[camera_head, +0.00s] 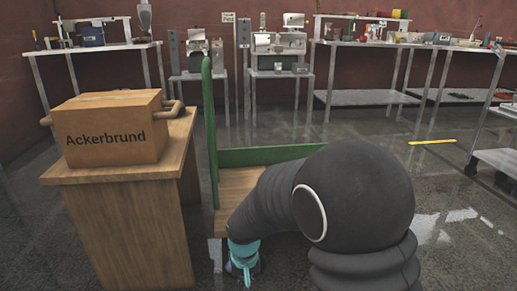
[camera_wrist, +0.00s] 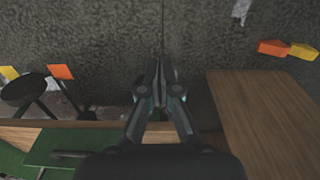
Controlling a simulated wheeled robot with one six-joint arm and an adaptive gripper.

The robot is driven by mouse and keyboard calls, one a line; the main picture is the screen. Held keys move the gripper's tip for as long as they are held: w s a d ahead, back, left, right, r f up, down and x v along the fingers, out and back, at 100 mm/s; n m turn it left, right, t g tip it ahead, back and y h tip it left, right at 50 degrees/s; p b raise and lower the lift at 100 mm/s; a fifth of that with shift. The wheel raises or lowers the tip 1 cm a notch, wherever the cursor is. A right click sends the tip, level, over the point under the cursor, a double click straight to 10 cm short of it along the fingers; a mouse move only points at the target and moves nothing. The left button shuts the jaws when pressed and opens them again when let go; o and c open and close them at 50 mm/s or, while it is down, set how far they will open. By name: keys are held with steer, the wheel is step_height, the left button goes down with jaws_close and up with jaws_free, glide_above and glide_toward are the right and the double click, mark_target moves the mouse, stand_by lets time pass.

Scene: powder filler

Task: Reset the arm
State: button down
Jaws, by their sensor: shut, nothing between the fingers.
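My arm, dark grey and thick, fills the lower right of the head view. My gripper (camera_head: 243,264) hangs at its end, low in the head view, with light-blue parts showing and its fingertips hard to make out. In the wrist view my gripper (camera_wrist: 159,68) points away from the camera with its fingers together and nothing between them. It is above the dark floor, between a wooden surface on the right and a green and wooden structure on the lower left.
A wooden table (camera_head: 118,172) with a cardboard box (camera_head: 115,128) marked "Ackerbrund" stands left of my arm. A green-framed wooden platform (camera_head: 238,186) stands close behind my gripper. Steel tables (camera_head: 365,98) with equipment line the back wall. Orange blocks (camera_wrist: 272,48) and yellow ones lie in the wrist view.

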steer(key=s+d+r+t+p, duration=0.1)
steer(key=s+d+r+p, duration=0.1)
steer(key=s+d+r, duration=0.4)
steer(key=s+d+r+m+t+p, duration=0.1)
steer(key=s+d+r, duration=0.5)
steer(key=r, duration=0.7)
steer(key=s+d+r+m+t+p, duration=0.1)
steer(key=s+d+r+t+p, duration=0.1)
steer(key=s+d+r, duration=0.4)
step_height(320, 180, up, 4)
steer(key=shift+s+d+f+t+p, duration=0.25)
steer(key=shift+s+d+t+p, duration=0.15)
steer(key=shift+d+p, duration=0.4)
